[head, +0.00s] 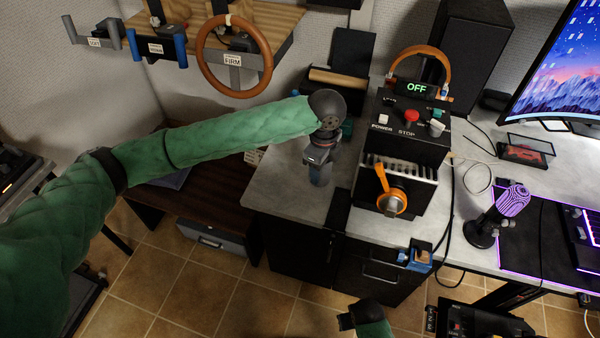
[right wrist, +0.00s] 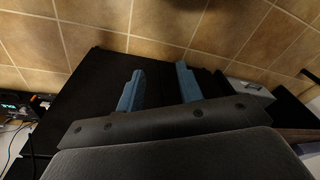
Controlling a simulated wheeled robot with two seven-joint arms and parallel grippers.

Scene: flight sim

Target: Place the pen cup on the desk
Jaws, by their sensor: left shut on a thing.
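My left gripper (head: 320,177) comes in on the green-sleeved arm and points down over the left part of the grey desk (head: 274,188). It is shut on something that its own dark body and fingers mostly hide. I take this to be the pen cup, as no separate pen cup shows clearly elsewhere. I cannot tell whether it touches the desk. A little teal shows just behind the wrist, and I cannot tell what it belongs to. In the right wrist view, my right gripper (right wrist: 158,88) has its two blue fingers apart with nothing between them.
A black control box (head: 408,135) with an orange-handled lever stands right of my left gripper. A shelf with an orange steering wheel (head: 235,55) is at the back left. The desk's left front is bare.

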